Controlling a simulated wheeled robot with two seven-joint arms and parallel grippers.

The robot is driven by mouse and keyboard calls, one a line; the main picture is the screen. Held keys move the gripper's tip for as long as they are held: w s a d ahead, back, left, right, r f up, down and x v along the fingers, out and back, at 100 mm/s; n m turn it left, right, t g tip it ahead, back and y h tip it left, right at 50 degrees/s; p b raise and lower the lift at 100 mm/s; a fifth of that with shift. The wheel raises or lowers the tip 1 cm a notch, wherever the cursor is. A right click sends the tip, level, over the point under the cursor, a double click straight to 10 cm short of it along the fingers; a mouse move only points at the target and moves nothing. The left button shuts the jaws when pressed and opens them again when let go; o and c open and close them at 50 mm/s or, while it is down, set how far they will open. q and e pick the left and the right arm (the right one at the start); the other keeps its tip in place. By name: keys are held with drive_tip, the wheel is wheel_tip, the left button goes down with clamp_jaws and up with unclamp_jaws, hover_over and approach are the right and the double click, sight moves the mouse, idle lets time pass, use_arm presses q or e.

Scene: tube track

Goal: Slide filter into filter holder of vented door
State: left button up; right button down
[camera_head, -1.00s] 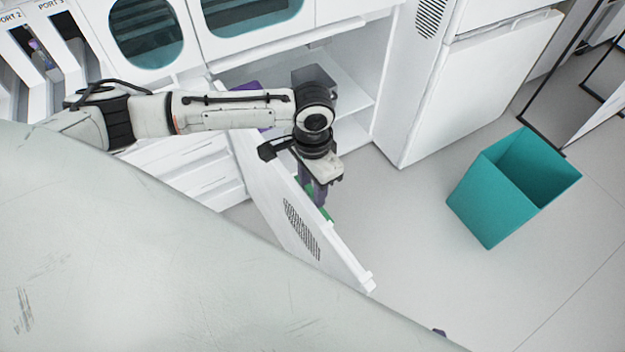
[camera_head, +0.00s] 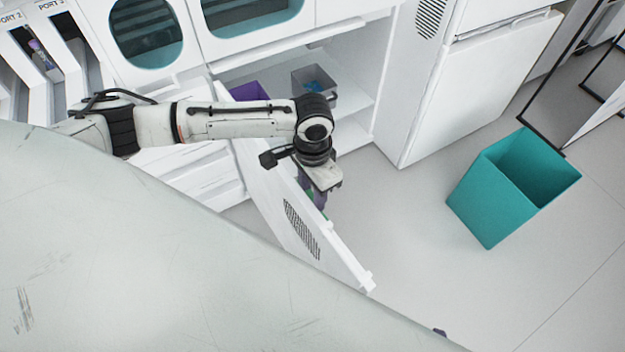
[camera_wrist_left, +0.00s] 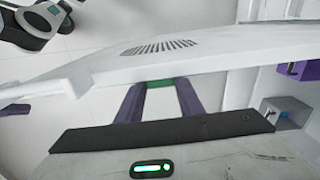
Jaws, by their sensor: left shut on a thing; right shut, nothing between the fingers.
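The vented door (camera_head: 270,190) is a white panel standing open from the cabinet, with a slotted vent (camera_head: 302,228). It crosses the upper part of the left wrist view (camera_wrist_left: 190,62). My left gripper (camera_head: 320,200) is beside the door's right-hand face, its purple fingers shut on the green filter (camera_wrist_left: 160,84). Only a green sliver shows in the head view, and the filter is close to the door; I cannot tell whether they touch. The filter holder is not clearly visible.
The open cabinet (camera_head: 350,75) holds a purple bin (camera_head: 248,92) and a grey bin (camera_head: 314,82) with blue items. A teal waste bin (camera_head: 480,205) stands on the floor at right. The floor between door and bin is clear.

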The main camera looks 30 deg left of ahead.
use_arm(q)
drive_tip(key=shift+f, duration=0.15)
drive_tip(key=shift+s+f, duration=0.3)
drive_tip(key=shift+f, duration=0.65)
drive_tip(key=shift+f+b, duration=0.35)
drive_tip(key=shift+f, duration=0.35)
use_arm(e)
drive_tip(key=shift+s+f, duration=0.15)
drive_tip(key=shift+f, duration=0.05)
use_arm(q)
drive_tip(key=o, duration=1.2)
drive_tip(key=shift+f, duration=0.1)
drive_tip(key=shift+s+d, duration=0.1)
drive_tip(key=shift+d, duration=0.05)
drive_tip(key=r, duration=0.2)
drive_tip(key=shift+w+r, duration=0.3)
drive_tip(key=shift+r, duration=0.1)
drive_tip(key=shift+t, duration=0.4)
drive_tip(key=r, duration=0.3)
drive_tip(key=w+r+p, duration=0.1)
drive_tip(key=r, duration=0.7)
drive_tip(key=shift+w+p, duration=0.3)
drive_tip(key=shift+w, duration=0.05)
use_arm(e)
drive_tip(key=shift+d+r, duration=0.25)
drive_tip(key=shift+d, duration=0.05)
